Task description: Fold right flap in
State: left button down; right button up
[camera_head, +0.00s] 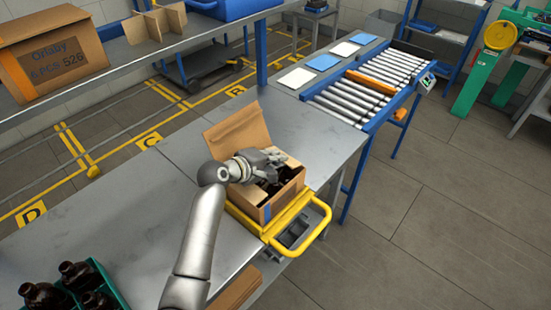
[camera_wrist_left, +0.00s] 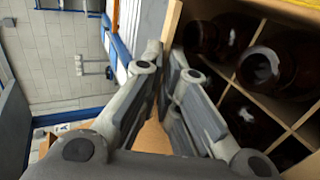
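An open carton (camera_head: 287,193) stands on the grey bench at the yellow frame. One large flap (camera_head: 238,131) stands up at its far left. A pale cardboard piece (camera_head: 292,160) shows at the far right of the opening; I cannot tell if it is the right flap. Dark amber bottles sit inside; the left wrist view shows bottles (camera_wrist_left: 262,68) between cardboard dividers. My left gripper (camera_head: 276,163) is over the opening. In the left wrist view its fingertips (camera_wrist_left: 165,55) are close together beside a carton wall edge (camera_wrist_left: 171,20). My right gripper is out of view.
A yellow-handled frame (camera_head: 322,220) juts out at the bench's right edge. A green crate (camera_head: 113,286) of bottles is at the lower left. A roller conveyor (camera_head: 355,95) lies beyond. A shelf (camera_head: 135,58) with a brown box (camera_head: 55,55) is at upper left.

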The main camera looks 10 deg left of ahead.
pick_arm(q)
jog(key=c, duration=1.9)
grip_release()
jog(key=shift+c, duration=0.2)
jog(key=v, duration=1.2)
jog(key=shift+d, duration=0.1)
